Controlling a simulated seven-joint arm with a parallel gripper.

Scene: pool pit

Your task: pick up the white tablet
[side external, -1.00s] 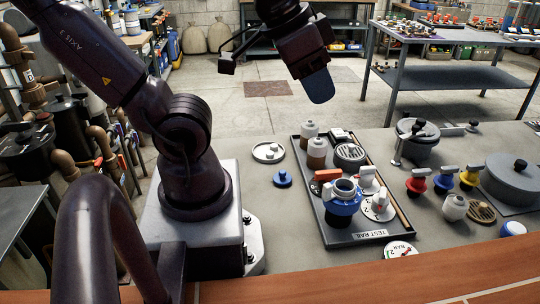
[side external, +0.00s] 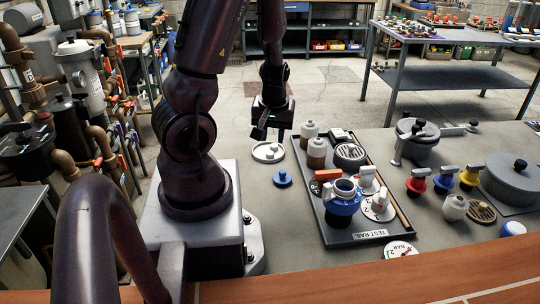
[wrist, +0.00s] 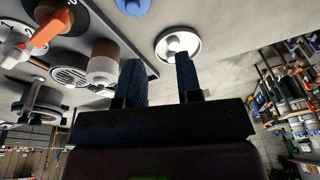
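A round white piece with a raised centre (side external: 262,157), the likeliest white tablet, lies flat on the grey table left of the black tray. In the wrist view it (wrist: 163,44) is just beyond my fingertips, and the right finger overlaps its lower edge. I cannot tell whether it is one piece or a smaller piece on a dish. My gripper (side external: 280,136) hangs above and behind it in the side external view, pointing down. In the wrist view my gripper (wrist: 157,60) has its two fingers apart, with nothing between them.
The black tray (side external: 352,239) just right holds bottles, a grille, a blue-based jar and valve-like parts. A blue knobbed disc (side external: 282,179) lies in front of the white piece. Several coloured valves and a large grey lidded pot (side external: 512,180) stand further right.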

